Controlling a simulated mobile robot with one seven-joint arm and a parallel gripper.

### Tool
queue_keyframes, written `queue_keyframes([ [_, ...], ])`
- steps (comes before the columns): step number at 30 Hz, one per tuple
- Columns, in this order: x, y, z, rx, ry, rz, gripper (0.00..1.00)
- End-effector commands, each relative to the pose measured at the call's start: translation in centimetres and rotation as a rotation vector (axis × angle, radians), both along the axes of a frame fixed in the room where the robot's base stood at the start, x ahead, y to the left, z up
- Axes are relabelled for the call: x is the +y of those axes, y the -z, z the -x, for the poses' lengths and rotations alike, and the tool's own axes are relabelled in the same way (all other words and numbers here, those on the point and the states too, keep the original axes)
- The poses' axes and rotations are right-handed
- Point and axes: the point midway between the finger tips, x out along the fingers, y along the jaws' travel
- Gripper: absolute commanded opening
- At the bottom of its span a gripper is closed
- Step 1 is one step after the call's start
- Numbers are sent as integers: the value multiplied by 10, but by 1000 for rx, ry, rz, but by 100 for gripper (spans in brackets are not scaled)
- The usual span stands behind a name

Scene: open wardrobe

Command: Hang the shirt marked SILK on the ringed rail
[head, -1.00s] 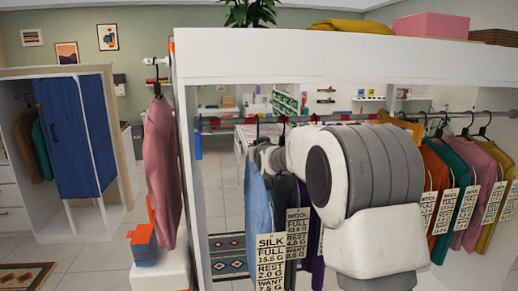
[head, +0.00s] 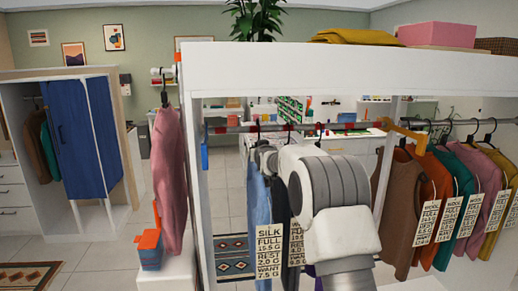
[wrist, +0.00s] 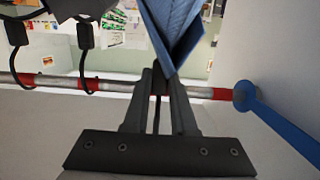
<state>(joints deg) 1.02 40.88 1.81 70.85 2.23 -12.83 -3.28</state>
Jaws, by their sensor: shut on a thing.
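The light blue shirt (head: 258,208) hangs at the left of the near wardrobe, its SILK tag (head: 269,256) in front. My gripper (head: 257,150) is at its top, just below the rail. In the wrist view my gripper (wrist: 158,80) is shut on the shirt's dark hanger neck, with blue cloth (wrist: 175,30) beyond the fingertips. The ringed rail (head: 225,129) is grey with red bands; it also shows in the wrist view (wrist: 120,86), passing behind the fingers. I cannot tell whether the hanger's hook rests on it.
Dark garments (head: 281,200) hang close right of the blue shirt. A brown top (head: 408,200) and several coloured tagged shirts hang further right. An orange bracket (head: 402,135) sits on the rail. A pink garment (head: 167,180) hangs outside the left panel. A blue fitting (wrist: 243,95) is near the rail's end.

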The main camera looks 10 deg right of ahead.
Motion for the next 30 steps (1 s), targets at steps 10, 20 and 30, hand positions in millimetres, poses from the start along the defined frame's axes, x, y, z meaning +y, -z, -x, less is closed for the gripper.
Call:
queue_keyframes([
  [10, 0, -4, -17, -4, 0, 0, 0],
  [20, 0, -4, -36, -3, 0, 0, 0],
  [30, 0, -5, -56, -4, 0, 0, 0],
])
